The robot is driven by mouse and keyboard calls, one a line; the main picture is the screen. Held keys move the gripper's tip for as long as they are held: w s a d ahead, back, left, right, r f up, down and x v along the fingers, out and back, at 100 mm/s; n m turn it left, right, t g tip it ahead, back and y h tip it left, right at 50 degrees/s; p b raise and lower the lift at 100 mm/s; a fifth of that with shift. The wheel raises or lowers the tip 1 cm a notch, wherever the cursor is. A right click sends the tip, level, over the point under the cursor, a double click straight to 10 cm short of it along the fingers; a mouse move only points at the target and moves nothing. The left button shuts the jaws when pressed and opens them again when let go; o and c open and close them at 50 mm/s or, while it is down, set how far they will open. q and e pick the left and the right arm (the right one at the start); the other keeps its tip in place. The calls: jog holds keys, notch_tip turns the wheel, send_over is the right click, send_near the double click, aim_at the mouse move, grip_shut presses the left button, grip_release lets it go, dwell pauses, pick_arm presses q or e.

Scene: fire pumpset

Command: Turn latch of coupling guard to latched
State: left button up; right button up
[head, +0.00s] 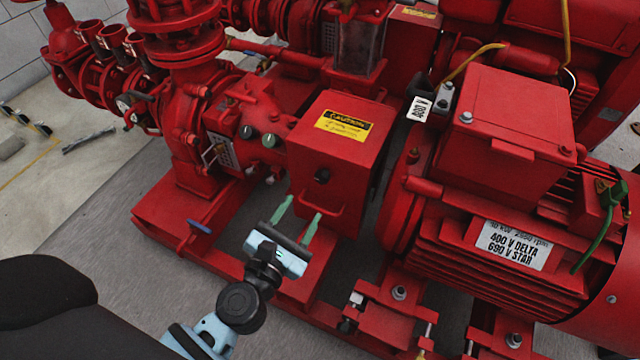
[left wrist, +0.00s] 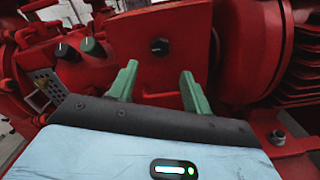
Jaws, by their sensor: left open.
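The coupling guard (head: 335,150) is a red box with a yellow caution label, between the pump and the motor. Its latch (head: 322,175) is a small black knob on the front face. In the left wrist view the latch (left wrist: 160,47) shows above and between the fingertips, with the guard's red face (left wrist: 185,70) around it. My left gripper (head: 298,213) has green fingers spread apart and empty, in front of and below the latch, apart from it. Its fingers also show in the left wrist view (left wrist: 160,85). The latch's exact angle is too small to tell. My right gripper is not in view.
The red motor (head: 490,210) with its terminal box stands right of the guard. The pump (head: 215,130) with pipes stands left, with dark and green knobs (head: 268,140) near the guard. The red base frame (head: 190,215) runs below. Grey floor (head: 80,200) is open at the left.

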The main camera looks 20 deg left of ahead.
aim_at(320, 181)
pick_arm(q)
jog(key=w, duration=0.6)
jog(key=shift+w+d, duration=0.15)
jog(key=shift+w, duration=0.65)
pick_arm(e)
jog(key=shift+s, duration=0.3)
pick_arm(q)
jog(key=c, duration=0.9)
jog(key=shift+c, duration=0.5)
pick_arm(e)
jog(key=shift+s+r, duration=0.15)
